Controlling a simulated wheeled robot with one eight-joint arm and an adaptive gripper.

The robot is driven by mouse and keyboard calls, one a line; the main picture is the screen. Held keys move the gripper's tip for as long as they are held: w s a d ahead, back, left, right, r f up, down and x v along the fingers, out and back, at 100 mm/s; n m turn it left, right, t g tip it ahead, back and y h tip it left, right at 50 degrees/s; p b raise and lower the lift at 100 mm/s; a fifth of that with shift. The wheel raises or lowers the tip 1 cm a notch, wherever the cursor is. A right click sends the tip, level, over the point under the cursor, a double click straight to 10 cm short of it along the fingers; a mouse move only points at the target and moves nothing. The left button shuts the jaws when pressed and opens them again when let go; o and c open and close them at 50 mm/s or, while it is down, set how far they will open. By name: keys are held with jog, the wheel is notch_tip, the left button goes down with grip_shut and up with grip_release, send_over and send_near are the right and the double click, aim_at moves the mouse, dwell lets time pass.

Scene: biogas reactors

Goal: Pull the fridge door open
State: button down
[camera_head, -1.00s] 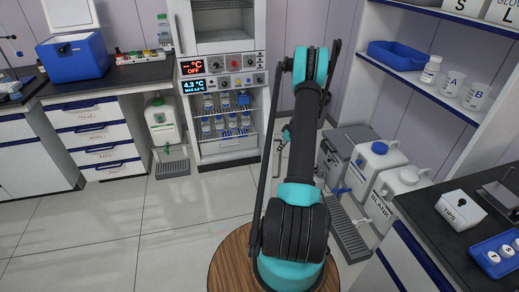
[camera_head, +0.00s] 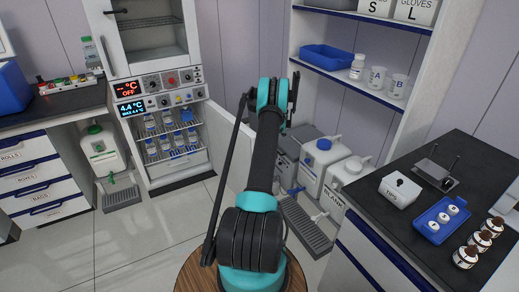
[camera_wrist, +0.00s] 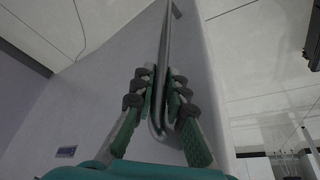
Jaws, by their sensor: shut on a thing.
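The fridge (camera_head: 175,175) stands at the left of centre in the head view, with bottles on wire shelves visible inside its lower compartment. Its white door (camera_head: 226,135) stands open, swung out to the right of the compartment and partly hidden behind my arm. In the wrist view, the door (camera_wrist: 105,100) fills the middle as a pale panel with a long grey bar handle (camera_wrist: 168,38). My gripper (camera_wrist: 161,88) is shut on the handle, with a finger on each side of it.
White jerrycans (camera_head: 317,157) and a grey drip tray (camera_head: 305,228) stand on the floor right of my arm. A dark-topped counter (camera_head: 440,185) is at the right, and a drawer unit (camera_head: 40,180) at the left. Open floor (camera_head: 150,235) lies before the fridge.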

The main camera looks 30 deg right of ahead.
jog(key=c, duration=1.5)
grip_release()
jog(key=shift+a, duration=0.1)
jog(key=shift+c, duration=0.2)
jog(key=v, duration=1.2)
jog(key=shift+s, duration=0.1)
